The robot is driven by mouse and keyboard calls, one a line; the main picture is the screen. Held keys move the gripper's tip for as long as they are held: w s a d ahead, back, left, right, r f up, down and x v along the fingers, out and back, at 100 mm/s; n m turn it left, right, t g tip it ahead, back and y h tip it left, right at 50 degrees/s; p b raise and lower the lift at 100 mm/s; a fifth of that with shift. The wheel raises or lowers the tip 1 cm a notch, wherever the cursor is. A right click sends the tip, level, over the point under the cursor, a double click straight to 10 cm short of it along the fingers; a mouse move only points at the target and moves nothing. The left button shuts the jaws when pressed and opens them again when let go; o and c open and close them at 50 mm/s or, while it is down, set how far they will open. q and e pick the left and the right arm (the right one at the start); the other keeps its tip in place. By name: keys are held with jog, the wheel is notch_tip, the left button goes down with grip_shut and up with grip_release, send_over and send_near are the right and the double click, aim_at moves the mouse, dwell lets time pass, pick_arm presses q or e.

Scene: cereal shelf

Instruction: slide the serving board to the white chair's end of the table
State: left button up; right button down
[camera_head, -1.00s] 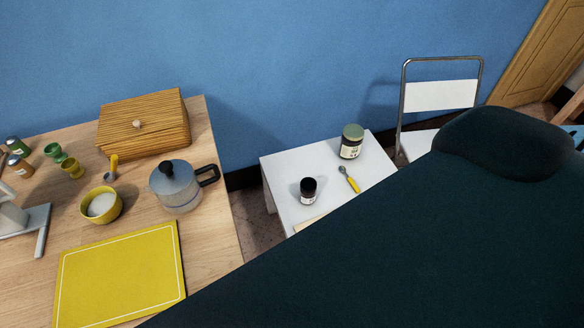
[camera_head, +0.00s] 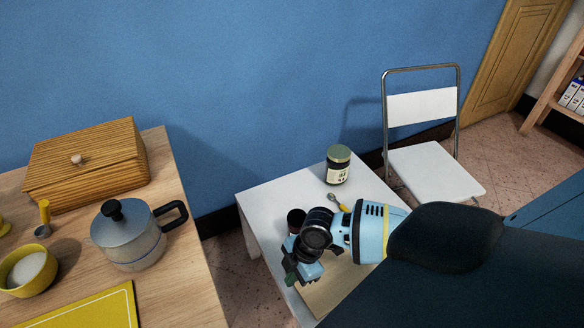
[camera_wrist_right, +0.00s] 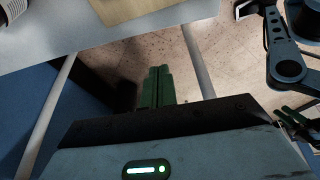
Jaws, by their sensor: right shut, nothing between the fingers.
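The serving board, a pale wooden board (camera_head: 335,284), lies on the white table (camera_head: 262,200), partly hidden under my right arm. A corner of the board (camera_wrist_right: 125,9) shows at the top of the wrist view. My right gripper (camera_head: 291,279) points down at the table's left edge, left of the board. In the wrist view its dark green fingers (camera_wrist_right: 157,86) are together, empty, and appear over the floor just outside the table edge. The white chair (camera_head: 422,108) stands beyond the table's far right end. My left gripper is not seen in the head view.

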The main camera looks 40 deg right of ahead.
aim_at(291, 293)
jog(key=x, duration=0.3)
jog(key=b+x, duration=0.1)
jog(key=x, duration=0.2)
jog(key=b+x, duration=0.1)
jog(key=x, duration=0.2)
jog(key=shift+w+d, duration=0.2)
jog(key=shift+d, duration=0.1)
jog(key=d, duration=0.2)
jog(key=shift+s+d+f, duration=0.2)
jog(key=shift+d+f, duration=0.1)
jog(key=shift+s+d, duration=0.15)
jog(key=shift+d, duration=0.4)
